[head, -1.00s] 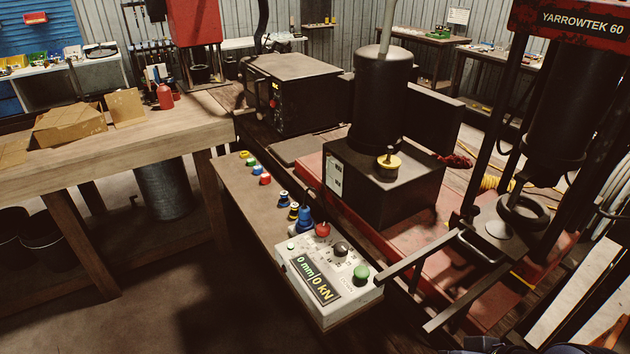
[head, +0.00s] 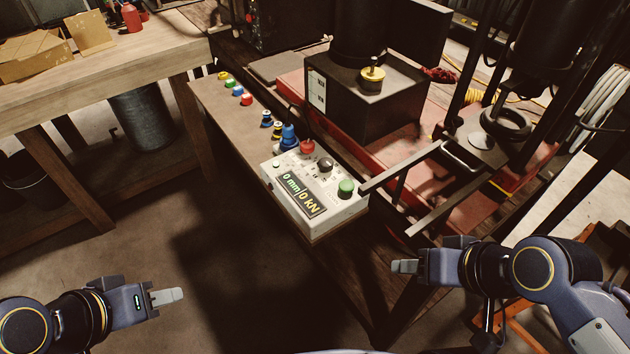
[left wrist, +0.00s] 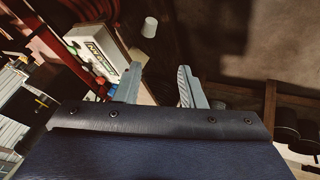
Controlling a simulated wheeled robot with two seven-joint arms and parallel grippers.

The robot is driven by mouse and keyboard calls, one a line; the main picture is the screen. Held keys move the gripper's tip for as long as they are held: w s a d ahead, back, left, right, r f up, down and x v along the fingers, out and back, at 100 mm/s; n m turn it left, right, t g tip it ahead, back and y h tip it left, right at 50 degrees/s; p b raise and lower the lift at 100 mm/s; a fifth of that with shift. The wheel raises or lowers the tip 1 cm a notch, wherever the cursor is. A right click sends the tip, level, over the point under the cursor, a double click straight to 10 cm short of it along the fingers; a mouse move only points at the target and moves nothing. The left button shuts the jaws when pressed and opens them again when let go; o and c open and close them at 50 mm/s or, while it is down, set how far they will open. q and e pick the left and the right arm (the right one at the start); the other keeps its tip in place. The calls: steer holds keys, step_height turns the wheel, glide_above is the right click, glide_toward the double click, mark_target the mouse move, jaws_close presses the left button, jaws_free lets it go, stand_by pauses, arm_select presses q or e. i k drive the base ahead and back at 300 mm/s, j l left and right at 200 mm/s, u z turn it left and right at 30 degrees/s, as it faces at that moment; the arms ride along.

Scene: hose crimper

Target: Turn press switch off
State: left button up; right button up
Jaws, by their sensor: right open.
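The light grey press control box (head: 285,170) sits on the narrow bench, its display reading 0 mm and 0 kN. On its top are a red button (head: 307,147), a dark knob (head: 325,164) and a green button (head: 346,187). The box also shows in the left wrist view (left wrist: 92,48), beyond the fingers. My left gripper (head: 168,297) is low at the left, well apart from the box; its two fingers stand apart and empty in the left wrist view (left wrist: 159,82). My right gripper (head: 405,266) is open and empty, right of and below the box.
Several coloured fittings (head: 238,91) stand along the narrow bench (head: 215,105). Dark metal bars (head: 440,215) project just right of the box. A wooden table (head: 90,85) with cardboard stands at the left. The floor (head: 220,240) between my grippers and the bench is clear.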

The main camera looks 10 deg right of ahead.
mark_target(307, 147)
steer(key=i+z, duration=0.25)
steer(key=z, duration=0.2)
steer(key=i+j+z, duration=0.1)
steer(key=z, duration=0.35)
steer(key=i+j+z, duration=0.2)
steer(key=z, duration=0.25)
steer(key=i+j, duration=0.05)
steer(key=i, duration=0.05)
